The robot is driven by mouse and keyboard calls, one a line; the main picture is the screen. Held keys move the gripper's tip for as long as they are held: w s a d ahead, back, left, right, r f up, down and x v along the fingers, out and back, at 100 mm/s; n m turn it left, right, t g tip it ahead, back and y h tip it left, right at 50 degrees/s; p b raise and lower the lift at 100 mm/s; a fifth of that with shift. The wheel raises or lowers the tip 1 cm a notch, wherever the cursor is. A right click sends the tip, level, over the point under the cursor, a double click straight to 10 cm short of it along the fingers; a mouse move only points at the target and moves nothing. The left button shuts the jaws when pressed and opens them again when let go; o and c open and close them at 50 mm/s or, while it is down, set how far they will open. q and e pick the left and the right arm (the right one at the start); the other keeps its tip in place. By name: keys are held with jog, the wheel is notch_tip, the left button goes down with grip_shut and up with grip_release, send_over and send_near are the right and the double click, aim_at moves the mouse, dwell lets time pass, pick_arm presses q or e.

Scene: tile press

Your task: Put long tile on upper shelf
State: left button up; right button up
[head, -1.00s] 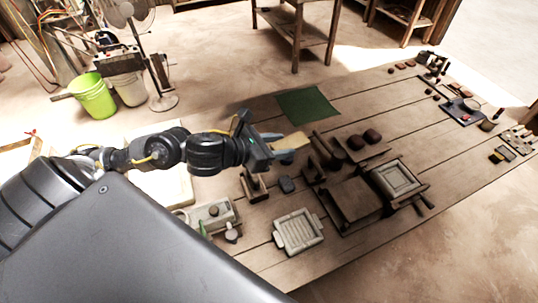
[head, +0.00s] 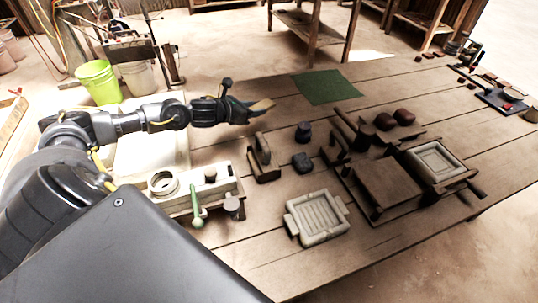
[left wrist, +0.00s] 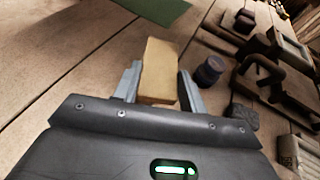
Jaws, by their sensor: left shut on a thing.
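A long tan tile (left wrist: 159,72) sits between the two fingers of my left gripper (left wrist: 160,90) in the left wrist view. The gripper is shut on it and its far end sticks out past the fingertips. In the head view the tile (head: 262,104) points right from my left gripper (head: 245,108), above the wooden table (head: 275,215), short of the green mat. Wooden shelf units (head: 312,28) stand on the floor behind the table; which of their boards is the upper shelf I cannot tell for sure. My right gripper is not in view.
A green mat (head: 327,87) lies at the table's far edge. A wooden press (head: 385,185), a pale ribbed tray (head: 318,217), dark jars (head: 303,132) and a tool tray (head: 200,190) stand on the table. Green bucket (head: 97,82) is on the floor.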

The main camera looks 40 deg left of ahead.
pick_arm(q)
jog(key=shift+a, duration=0.2)
jog(key=shift+f, duration=0.1)
send_over(254, 135)
notch_tip(254, 135, down, 6)
jog(key=shift+r, duration=0.25)
jog(key=shift+f, duration=0.35)
notch_tip(254, 135, down, 3)
jog(key=shift+f, duration=0.3)
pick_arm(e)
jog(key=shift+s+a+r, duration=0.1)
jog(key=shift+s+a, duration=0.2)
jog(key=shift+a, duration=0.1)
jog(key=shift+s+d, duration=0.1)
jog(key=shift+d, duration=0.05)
